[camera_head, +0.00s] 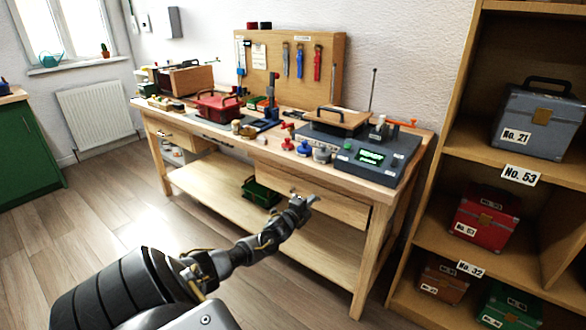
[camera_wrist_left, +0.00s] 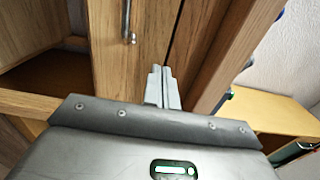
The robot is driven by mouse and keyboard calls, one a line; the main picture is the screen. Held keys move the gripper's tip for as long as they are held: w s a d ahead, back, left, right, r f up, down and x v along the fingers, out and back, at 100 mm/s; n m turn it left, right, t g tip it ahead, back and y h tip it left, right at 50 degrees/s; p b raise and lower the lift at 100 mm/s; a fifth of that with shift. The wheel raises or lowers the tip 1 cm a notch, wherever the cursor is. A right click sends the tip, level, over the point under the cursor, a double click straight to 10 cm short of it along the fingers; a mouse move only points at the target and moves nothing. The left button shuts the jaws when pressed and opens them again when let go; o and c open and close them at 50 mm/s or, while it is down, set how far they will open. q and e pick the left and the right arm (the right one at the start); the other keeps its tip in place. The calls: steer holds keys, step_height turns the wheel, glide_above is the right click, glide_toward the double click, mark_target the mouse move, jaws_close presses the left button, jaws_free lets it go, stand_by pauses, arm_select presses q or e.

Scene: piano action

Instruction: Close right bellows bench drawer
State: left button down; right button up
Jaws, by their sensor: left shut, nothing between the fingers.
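The right bench drawer has a pale wooden front (camera_head: 340,208) below the right part of the bench top. I cannot tell from here exactly how far it stands out; a dark narrow gap runs along one edge of its front (camera_wrist_left: 105,60) in the left wrist view. A metal bar handle (camera_wrist_left: 128,22) is on that front. My left gripper (camera_head: 306,200) is shut and empty, in front of the drawer front. In the left wrist view its fingers (camera_wrist_left: 162,85) are together, over the drawer front beside the handle. I cannot tell whether they touch it. My right gripper is not in view.
The wooden workbench (camera_head: 420,140) carries a dark control box (camera_head: 372,158), small jars and a red toolbox (camera_head: 217,105). Its left drawer (camera_head: 185,138) is beyond. A green crate (camera_head: 262,192) sits on the lower shelf. A shelving unit (camera_head: 450,140) stands right. The floor at left is clear.

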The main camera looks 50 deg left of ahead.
arm_select(q)
steer(key=v, duration=0.8)
steer(key=shift+d+f+p, duration=0.15)
steer(key=shift+p, duration=0.25)
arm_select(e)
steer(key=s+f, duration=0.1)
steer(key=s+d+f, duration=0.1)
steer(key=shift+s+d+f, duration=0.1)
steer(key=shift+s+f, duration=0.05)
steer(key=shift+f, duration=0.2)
arm_select(q)
steer(key=shift+s, duration=0.1)
steer(key=shift+f, duration=0.1)
